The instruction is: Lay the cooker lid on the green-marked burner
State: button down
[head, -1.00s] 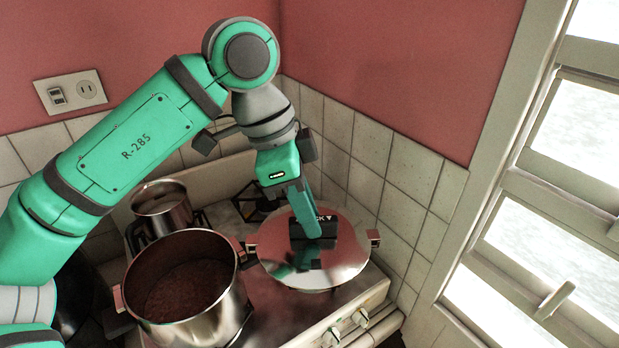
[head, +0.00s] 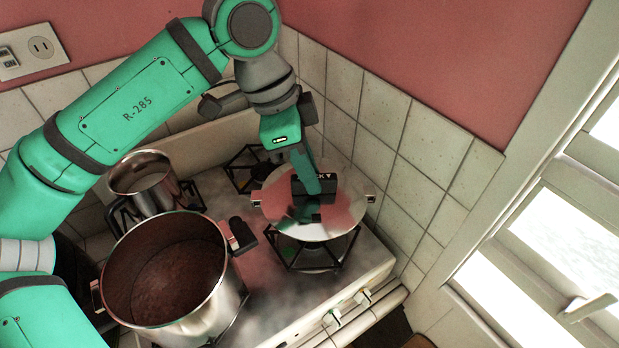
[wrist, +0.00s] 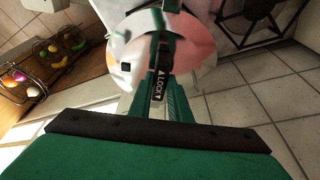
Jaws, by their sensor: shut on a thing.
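The cooker lid (head: 345,207) is a round, shiny disc with side lugs and a black handle marked LOCK. My gripper (head: 313,190) is shut on the handle and holds the lid roughly level above the front right burner (head: 315,255). The burner's black grate shows below the lid's near edge, with a visible gap. A small greenish patch (head: 289,251) shows at the grate's left side. In the wrist view the lid (wrist: 195,45) is partly hidden by the handle and my gripper.
A large open pot (head: 228,280) with brown contents stands front left, its black handle pointing towards the burner. A smaller steel pot (head: 146,182) stands behind it. Another grate (head: 243,168) is at the back. The tiled wall (head: 400,170) is close on the right.

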aim_at(293, 178)
jog(key=shift+f, duration=2.3)
jog(key=shift+a+f, duration=0.1)
jog(key=shift+f, duration=0.2)
jog(key=shift+a+x, duration=0.15)
jog(key=shift+x, duration=0.65)
jog(key=shift+a+x, duration=0.15)
jog(key=shift+x, duration=0.7)
jog(key=shift+s+f, duration=0.1)
jog(key=shift+a, duration=0.2)
jog(key=shift+f, duration=0.4)
jog(key=c, duration=1.6)
grip_release()
jog(key=shift+o, duration=0.2)
jog(key=v, duration=1)
jog(key=shift+r, duration=0.35)
